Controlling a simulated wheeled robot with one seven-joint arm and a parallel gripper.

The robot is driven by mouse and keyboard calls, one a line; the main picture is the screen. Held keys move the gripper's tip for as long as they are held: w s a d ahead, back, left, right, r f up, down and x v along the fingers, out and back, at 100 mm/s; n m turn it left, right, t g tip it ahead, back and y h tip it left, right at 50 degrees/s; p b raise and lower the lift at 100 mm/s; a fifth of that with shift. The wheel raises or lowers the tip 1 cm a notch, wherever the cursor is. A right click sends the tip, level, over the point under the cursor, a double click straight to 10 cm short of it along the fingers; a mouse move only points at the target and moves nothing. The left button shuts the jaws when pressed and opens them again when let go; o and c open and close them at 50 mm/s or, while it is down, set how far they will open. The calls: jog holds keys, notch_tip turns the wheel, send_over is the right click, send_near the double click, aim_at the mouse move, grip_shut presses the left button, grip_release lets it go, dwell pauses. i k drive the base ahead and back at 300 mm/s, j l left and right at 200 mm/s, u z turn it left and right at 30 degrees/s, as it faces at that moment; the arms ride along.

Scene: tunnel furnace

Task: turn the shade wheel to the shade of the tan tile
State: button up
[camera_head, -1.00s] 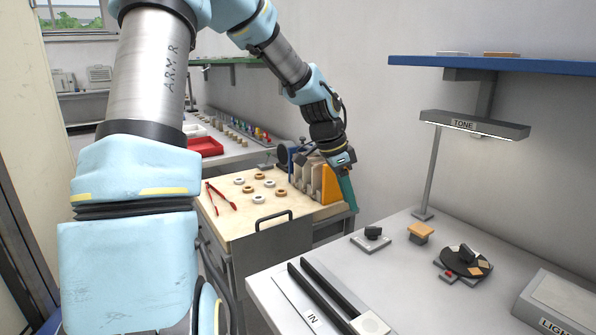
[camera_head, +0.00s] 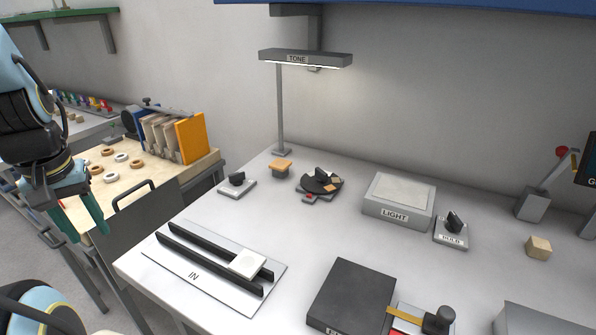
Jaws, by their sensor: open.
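The shade wheel (camera_head: 311,185) is a black disc on the grey table, below the TONE lamp. It has a raised black knob and a few pale and tan patches near its rim. A small red mark sits at its front edge. A tan tile (camera_head: 281,162) lies on a dark stand just left of and behind the wheel. My gripper (camera_head: 88,232) hangs at the far left, fingers down, open and empty, well apart from the wheel. Which patch lines up with the red mark is too small to tell.
The TONE lamp (camera_head: 305,59) overhangs the wheel on a post. A black knob on a plate (camera_head: 237,183) stands left, the LIGHT box (camera_head: 398,201) right. IN rails (camera_head: 205,262) with a white tile lie in front. The table between rails and wheel is clear.

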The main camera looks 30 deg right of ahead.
aim_at(319, 181)
jog(key=z, duration=1.1)
